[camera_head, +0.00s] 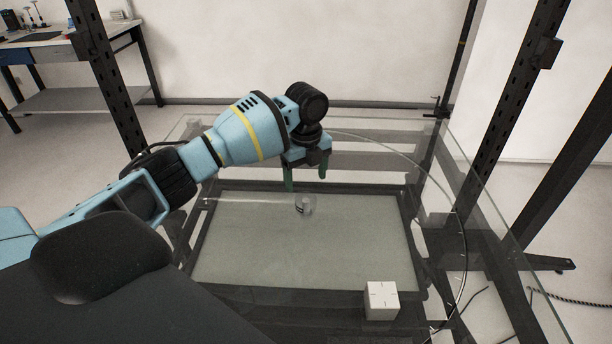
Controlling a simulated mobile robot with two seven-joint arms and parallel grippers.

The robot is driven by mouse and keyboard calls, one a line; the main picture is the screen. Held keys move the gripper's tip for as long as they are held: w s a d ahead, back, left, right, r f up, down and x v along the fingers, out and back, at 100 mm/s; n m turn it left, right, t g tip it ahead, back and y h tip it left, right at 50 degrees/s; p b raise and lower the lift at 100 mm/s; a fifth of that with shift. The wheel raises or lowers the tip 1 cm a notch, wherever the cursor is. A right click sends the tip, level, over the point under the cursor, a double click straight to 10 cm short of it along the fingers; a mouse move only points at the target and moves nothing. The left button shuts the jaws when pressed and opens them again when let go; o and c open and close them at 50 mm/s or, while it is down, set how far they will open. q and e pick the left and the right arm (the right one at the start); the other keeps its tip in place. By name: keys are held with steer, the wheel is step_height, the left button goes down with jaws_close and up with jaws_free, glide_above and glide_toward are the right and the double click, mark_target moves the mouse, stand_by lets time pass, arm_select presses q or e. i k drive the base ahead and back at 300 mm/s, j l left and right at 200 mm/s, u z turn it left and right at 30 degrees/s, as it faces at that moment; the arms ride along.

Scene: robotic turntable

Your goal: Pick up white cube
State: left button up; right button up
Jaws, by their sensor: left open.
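A white cube (381,300) with small dark marks on its faces sits at the near right of the glass turntable (370,152). My left gripper (306,184) points down over the middle of the table with its two green fingers apart. Nothing shows between the fingers. The gripper is apart from the cube, which lies to the right and nearer to me. My right gripper is not in view.
A pale rectangular panel (300,260) in a dark frame shows beneath the glass. A small clear round piece (305,205) is below the gripper. Dark upright posts (500,110) stand around the table. A workbench (70,50) is at the back left.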

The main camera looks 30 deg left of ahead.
mark_target(381, 301)
steer(key=k+l, duration=1.55)
steer(key=k, duration=0.15)
